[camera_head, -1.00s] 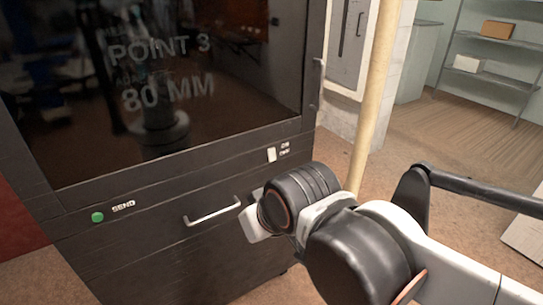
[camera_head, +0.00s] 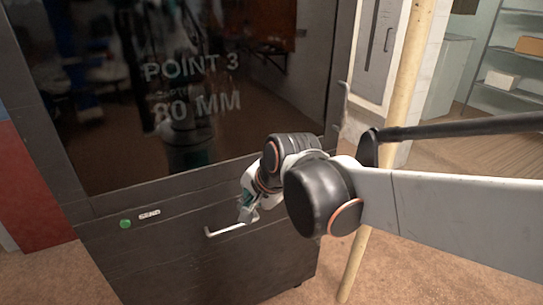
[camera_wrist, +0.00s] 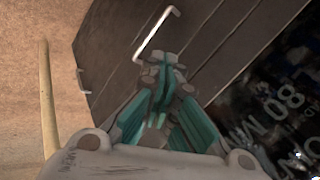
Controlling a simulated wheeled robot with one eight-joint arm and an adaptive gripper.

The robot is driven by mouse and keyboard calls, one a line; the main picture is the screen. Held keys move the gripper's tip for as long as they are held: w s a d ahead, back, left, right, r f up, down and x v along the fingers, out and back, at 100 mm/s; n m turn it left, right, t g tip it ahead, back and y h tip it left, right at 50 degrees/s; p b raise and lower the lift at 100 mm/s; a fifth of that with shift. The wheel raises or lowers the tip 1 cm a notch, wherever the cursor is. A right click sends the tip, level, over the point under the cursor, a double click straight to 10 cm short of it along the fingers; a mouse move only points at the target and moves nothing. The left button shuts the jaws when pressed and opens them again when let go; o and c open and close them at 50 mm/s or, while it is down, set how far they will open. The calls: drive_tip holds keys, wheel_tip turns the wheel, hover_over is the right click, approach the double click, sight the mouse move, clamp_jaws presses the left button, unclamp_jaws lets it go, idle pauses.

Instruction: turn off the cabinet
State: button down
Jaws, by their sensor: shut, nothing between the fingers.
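The dark cabinet (camera_head: 160,262) stands in front of me with a glossy screen reading "POINT 3" and "80 MM". Its green SEND button (camera_head: 125,224) is at the left of the strip below the screen. The white on/off switch seen earlier at the strip's right is hidden now behind my arm in the head view. My gripper (camera_head: 246,214) is at the cabinet's front, by the right end of the drawer handle (camera_head: 222,231). In the wrist view my teal-fingered gripper (camera_wrist: 160,85) is shut and empty, its tips near the handle (camera_wrist: 157,32); I cannot tell whether they touch.
A pale pole (camera_head: 392,120) stands right of the cabinet, behind my arm. A grey wall cabinet (camera_head: 377,45) and shelves (camera_head: 500,80) with boxes are farther back. Open floor (camera_head: 420,275) lies at the lower right.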

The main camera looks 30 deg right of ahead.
drive_tip(key=w+d+m+p, duration=0.2)
drive_tip(key=w+d+m, duration=0.3)
drive_tip(key=w+m, duration=0.25)
drive_tip(key=s+d+f+m+p, duration=0.1)
drive_tip(key=d+f+m, duration=0.1)
drive_tip(key=d+m, duration=0.6)
drive_tip(key=s+d+f+m+t+h+p, duration=0.1)
drive_tip(key=s+d+f+m+p, duration=0.1)
drive_tip(key=d+m, duration=0.5)
drive_tip(key=d+f, duration=0.1)
drive_tip(key=d, duration=0.3)
drive_tip(key=shift+d+f+m, duration=0.15)
drive_tip(key=shift+d+m, duration=0.05)
drive_tip(key=shift+m, duration=0.15)
drive_tip(key=w+r+b+x, duration=0.1)
drive_tip(key=w+b+x, duration=0.1)
drive_tip(key=x, duration=1.1)
drive_tip(key=shift+r+b, duration=0.45)
drive_tip(key=shift+b, duration=0.45)
drive_tip(key=shift+w+d+t, duration=0.1)
drive_tip(key=shift+t, duration=0.2)
